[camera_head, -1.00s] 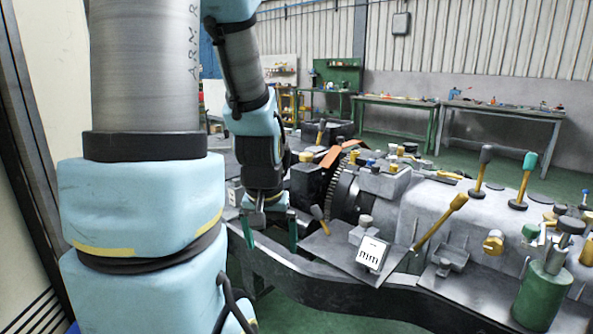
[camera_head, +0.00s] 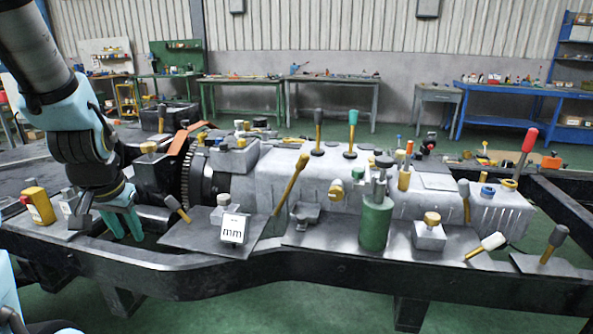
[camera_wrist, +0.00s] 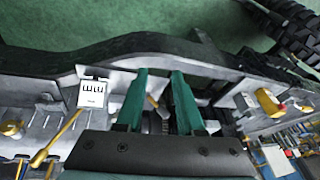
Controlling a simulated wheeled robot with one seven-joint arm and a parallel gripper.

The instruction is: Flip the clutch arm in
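My gripper (camera_head: 125,228) hangs at the left beside the machine's frame, its two green fingers pointing down. In the wrist view the fingers (camera_wrist: 158,78) stand apart with a gap between them. A small brownish lever end also shows between the fingers in the wrist view (camera_wrist: 153,101); contact cannot be seen. A longer yellow lever (camera_head: 291,186) leans farther right. None of the levers is labelled, so I cannot tell which is the clutch arm.
A green cylinder (camera_head: 376,222) and several levers stand farther right. The dark frame rail (camera_head: 300,272) runs along the front.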

